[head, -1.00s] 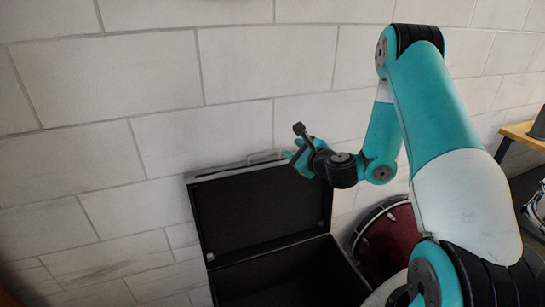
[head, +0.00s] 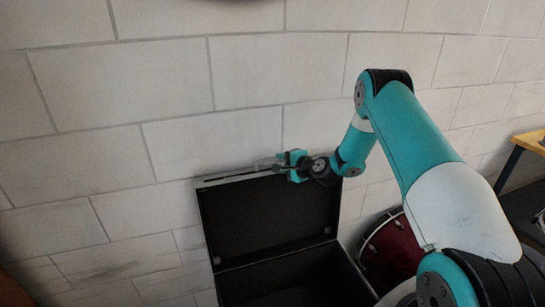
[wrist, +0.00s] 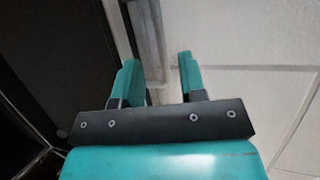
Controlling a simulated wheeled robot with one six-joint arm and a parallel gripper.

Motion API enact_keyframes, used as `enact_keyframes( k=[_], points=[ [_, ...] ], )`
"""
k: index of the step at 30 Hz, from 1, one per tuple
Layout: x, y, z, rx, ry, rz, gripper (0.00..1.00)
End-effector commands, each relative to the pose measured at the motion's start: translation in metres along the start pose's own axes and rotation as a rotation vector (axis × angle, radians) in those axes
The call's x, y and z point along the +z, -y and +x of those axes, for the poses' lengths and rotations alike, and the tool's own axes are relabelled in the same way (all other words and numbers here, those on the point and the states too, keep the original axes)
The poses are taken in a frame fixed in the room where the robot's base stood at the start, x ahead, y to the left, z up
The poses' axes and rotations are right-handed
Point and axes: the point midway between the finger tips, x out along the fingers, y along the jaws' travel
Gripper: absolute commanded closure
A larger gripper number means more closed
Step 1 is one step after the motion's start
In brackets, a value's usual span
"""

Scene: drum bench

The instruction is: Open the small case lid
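The black case (head: 285,282) stands by the wall with its lid (head: 262,220) raised, so the dark inside shows. A pale metal rim (head: 232,179) runs along the lid's top edge. My gripper (head: 279,164) is at the right half of this edge. In the wrist view my gripper (wrist: 158,60) has two teal fingers spread apart. The grey rim (wrist: 150,40) passes in the space between them, closer to the left finger. I cannot tell whether a finger touches it. The dark lid (wrist: 55,60) fills the left side there.
A pale block wall (head: 110,170) stands close behind the case. A red drum (head: 395,250) is just right of the case, below my arm. A wooden-topped table (head: 530,141) is at the far right.

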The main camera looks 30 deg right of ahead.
Motion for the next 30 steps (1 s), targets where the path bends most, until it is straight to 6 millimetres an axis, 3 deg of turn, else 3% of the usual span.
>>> enact_keyframes(
  k=[3, 9, 22, 27, 30],
  points=[
    [0.002, 0.002, 0.024, 0.000, 0.003, -0.002, 0.62],
    [0.000, 0.000, 0.049, 0.000, 0.001, 0.000, 0.62],
    [0.000, -0.001, 0.058, 0.001, 0.000, 0.002, 0.62],
    [0.000, 0.000, 0.058, 0.001, 0.000, 0.002, 1.00],
    [0.000, 0.000, 0.058, 0.001, 0.000, 0.002, 1.00]
  ],
)
